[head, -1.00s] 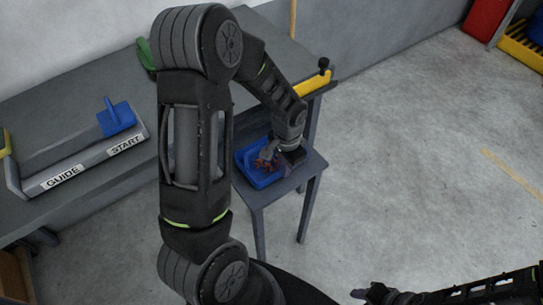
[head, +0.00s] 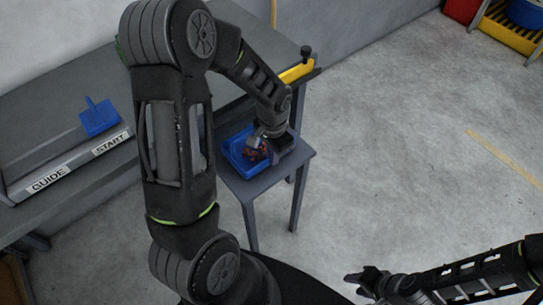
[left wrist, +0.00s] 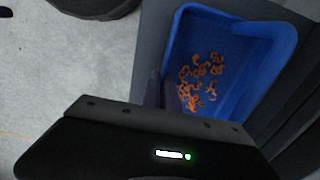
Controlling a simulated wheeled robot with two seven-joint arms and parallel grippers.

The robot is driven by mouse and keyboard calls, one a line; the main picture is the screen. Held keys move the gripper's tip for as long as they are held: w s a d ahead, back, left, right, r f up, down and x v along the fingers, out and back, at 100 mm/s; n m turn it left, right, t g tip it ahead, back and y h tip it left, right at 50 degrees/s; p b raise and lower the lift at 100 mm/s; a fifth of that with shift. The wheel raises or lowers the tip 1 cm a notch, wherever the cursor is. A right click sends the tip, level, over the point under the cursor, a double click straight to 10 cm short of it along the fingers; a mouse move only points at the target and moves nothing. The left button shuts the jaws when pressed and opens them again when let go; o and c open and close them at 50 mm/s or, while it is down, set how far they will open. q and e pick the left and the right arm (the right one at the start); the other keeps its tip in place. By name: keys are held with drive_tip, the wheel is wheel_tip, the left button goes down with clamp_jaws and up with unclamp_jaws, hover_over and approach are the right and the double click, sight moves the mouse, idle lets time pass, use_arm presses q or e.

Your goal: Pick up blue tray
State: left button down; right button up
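The blue tray (head: 232,158) rests on a small grey table at the end of the bench. In the left wrist view the tray (left wrist: 255,50) holds several copper coils (left wrist: 200,75). My left gripper (head: 262,143) is down at the tray's near-right side, partly hiding it. In the left wrist view its fingers (left wrist: 163,93) are close together at the tray's left wall, one seemingly outside and one inside. Whether they grip the wall is hard to tell. My right gripper (head: 358,280) is at the bottom of the head view, away from the tray, its fingers too small to judge.
A grey bench carries a guide fixture (head: 75,160) labelled GUIDE and START, with a blue handled piece (head: 99,119) on it. A yellow part (head: 297,73) stands at the bench's end behind the small table (head: 272,178).

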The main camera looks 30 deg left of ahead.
use_arm(q)
wheel_tip(320, 180, up, 17)
idle(0.4)
drive_tip(key=shift+f, duration=0.15)
idle(0.4)
